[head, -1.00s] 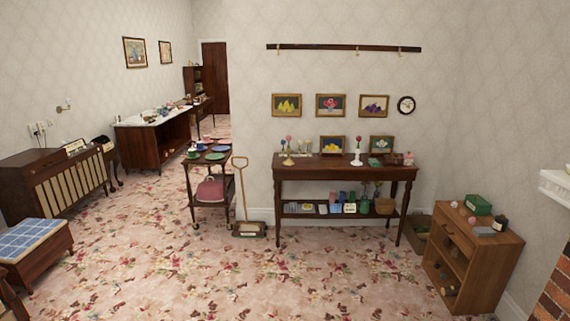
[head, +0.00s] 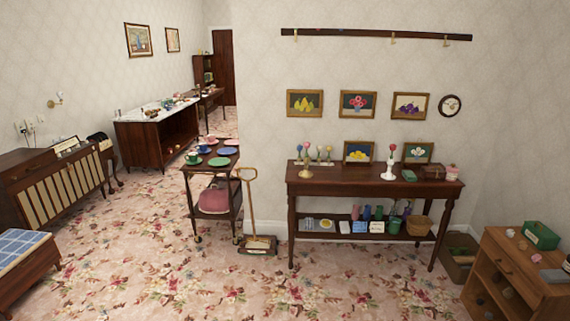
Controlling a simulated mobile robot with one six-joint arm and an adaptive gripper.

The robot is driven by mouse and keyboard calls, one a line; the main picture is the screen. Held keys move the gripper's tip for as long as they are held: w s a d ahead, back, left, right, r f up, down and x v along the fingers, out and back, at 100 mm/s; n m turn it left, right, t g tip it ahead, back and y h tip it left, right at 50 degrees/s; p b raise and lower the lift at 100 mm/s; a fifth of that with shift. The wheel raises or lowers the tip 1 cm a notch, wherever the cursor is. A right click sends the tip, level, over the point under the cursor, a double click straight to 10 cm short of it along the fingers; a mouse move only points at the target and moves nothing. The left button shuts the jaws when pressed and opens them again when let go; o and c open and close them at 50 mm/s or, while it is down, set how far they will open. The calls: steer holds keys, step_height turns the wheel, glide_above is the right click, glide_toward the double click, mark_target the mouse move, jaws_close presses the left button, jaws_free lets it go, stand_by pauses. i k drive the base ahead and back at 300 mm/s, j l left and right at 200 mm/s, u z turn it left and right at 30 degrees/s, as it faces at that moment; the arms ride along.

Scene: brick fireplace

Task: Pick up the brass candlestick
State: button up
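A small gold-coloured stand (head: 306,166), which looks like the brass candlestick, is upright on the left end of the dark console table (head: 340,185). Something pinkish shows at its top. My gripper is not in view.
A carpet sweeper (head: 256,243) stands on the floor at the table's left, beside a dark trolley (head: 228,180) with cups and plates. A wooden shelf unit (head: 505,265) is at the front right. The flowered carpet (head: 250,290) before the table is clear.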

mark_target(305, 173)
steer(key=i, duration=2.05)
steer(key=i+u, duration=0.2)
steer(key=i, duration=0.3)
steer(key=i+u, duration=0.2)
steer(key=i, duration=0.3)
steer(key=i+l+u, duration=0.1)
steer(key=i+u, duration=0.15)
steer(key=i, duration=0.3)
steer(key=i+l+u, duration=0.2)
steer(key=i, duration=0.25)
steer(key=k+l, duration=0.15)
steer(key=l, duration=0.25)
